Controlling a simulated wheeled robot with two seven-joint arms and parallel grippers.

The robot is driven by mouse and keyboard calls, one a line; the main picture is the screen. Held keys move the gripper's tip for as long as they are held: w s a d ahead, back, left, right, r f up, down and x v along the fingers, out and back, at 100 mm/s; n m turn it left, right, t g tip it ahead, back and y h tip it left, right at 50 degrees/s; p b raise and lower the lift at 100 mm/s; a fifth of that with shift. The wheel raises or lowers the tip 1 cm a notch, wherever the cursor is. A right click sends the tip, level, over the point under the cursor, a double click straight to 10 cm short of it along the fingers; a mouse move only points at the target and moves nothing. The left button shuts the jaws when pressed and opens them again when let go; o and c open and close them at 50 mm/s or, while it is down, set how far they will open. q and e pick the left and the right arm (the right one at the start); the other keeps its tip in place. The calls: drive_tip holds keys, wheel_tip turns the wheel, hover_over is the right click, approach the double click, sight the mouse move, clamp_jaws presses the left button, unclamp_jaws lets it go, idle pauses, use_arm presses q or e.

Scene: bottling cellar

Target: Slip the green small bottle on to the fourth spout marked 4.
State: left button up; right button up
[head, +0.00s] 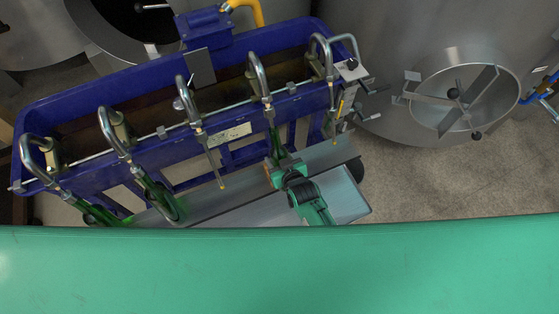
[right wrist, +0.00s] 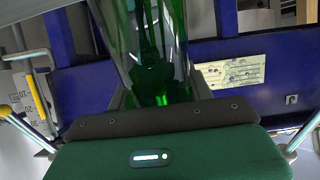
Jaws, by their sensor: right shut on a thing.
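A row of curved metal spouts runs along the blue filler trough (head: 235,142). My right gripper (head: 281,166) is shut on a green bottle (head: 274,143), in line below the fourth spout from the left (head: 260,76). That spout's lower end meets the bottle's neck, and its tip does not show; I cannot tell how far the tube is inside. In the right wrist view the green glass bottle (right wrist: 150,42) stands between the fingers of the gripper (right wrist: 162,92), with dark streaks inside. The spout numbers are not readable. My left gripper is not in view.
Green bottles hang at the first (head: 97,214) and second (head: 157,195) spouts from the left. The third (head: 212,158) and fifth (head: 332,112) spouts have bare tubes with yellow tips. A grey shelf (head: 238,195) runs below. A steel tank (head: 390,40) stands at the right.

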sight(277, 151)
drive_tip(key=shift+w+a+r+p, duration=0.15)
drive_tip(key=shift+w+r+p, duration=0.2)
drive_tip(key=shift+r+p, duration=0.35)
drive_tip(key=shift+w+a+r+p, duration=0.15)
drive_tip(key=shift+w+r+p, duration=0.2)
drive_tip(key=shift+r, duration=0.6)
drive_tip(key=shift+w+f+b, duration=0.1)
drive_tip(key=shift+f+b, duration=0.2)
drive_tip(key=shift+b, duration=0.2)
drive_tip(key=shift+w+a+f+t+y+b, duration=0.3)
drive_tip(key=shift+w+t+b, duration=0.3)
drive_tip(key=shift+b, duration=1)
drive_tip(key=shift+w+a+f+t+y+b, duration=0.4)
drive_tip(key=shift+w+b, duration=0.35)
drive_tip(key=shift+b, duration=0.9)
drive_tip(key=shift+w+a+f+t+y+b, duration=0.15)
drive_tip(key=shift+w+f+t+b, duration=0.4)
drive_tip(key=shift+b, duration=1.05)
drive_tip(key=shift+w+r, duration=0.1)
drive_tip(key=shift+r, duration=0.05)
drive_tip(key=shift+f+b, duration=0.65)
drive_tip(key=shift+f, duration=0.35)
drive_tip(key=o, duration=1.3)
drive_tip(key=shift+c, duration=0.2)
drive_tip(key=shift+s+f, duration=0.1)
drive_tip(key=shift+s, duration=0.15)
